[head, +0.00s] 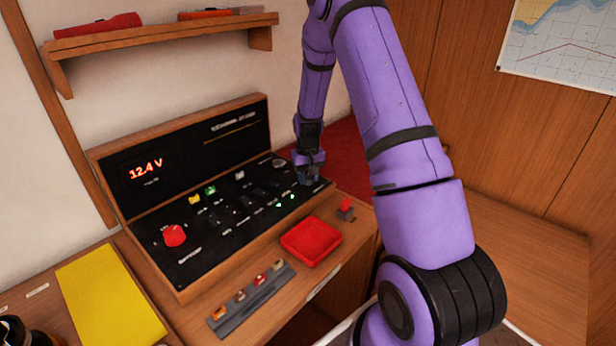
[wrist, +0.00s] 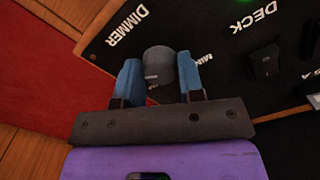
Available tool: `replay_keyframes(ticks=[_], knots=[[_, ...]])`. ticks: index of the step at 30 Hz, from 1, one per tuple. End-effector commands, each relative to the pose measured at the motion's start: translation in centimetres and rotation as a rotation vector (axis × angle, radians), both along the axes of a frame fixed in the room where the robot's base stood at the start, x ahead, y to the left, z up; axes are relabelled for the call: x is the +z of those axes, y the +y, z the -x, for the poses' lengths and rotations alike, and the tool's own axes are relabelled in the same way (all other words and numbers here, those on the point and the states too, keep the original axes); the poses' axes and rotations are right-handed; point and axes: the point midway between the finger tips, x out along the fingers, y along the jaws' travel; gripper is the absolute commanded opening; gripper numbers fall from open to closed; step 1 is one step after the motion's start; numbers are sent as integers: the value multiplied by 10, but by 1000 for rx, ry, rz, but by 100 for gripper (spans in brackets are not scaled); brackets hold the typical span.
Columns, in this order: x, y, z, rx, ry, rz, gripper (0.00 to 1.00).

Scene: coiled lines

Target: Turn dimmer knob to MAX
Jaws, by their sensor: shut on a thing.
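The dimmer knob (wrist: 159,66) is a dark grey round knob on the black panel, near the white DIMMER label in the wrist view. A white mark shows on the knob's side facing my gripper. Part of a label starting with MIN shows just right of the knob; a MAX label is not readable. My gripper (wrist: 160,80) has its blue fingers on either side of the knob, shut on it. In the head view my gripper (head: 309,176) is at the panel's right end and hides the knob.
The black panel (head: 185,262) carries a red knob (head: 174,236), several switches and a 12.4 V display (head: 146,169). A shelf (head: 160,40) hangs above.

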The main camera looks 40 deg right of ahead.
Motion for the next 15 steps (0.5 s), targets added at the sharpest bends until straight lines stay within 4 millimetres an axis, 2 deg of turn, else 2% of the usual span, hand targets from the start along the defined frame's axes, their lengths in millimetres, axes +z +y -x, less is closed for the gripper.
replay_keyframes(ticks=[15], knots=[[0, 0, 0, -31, -1, 0, 12]])
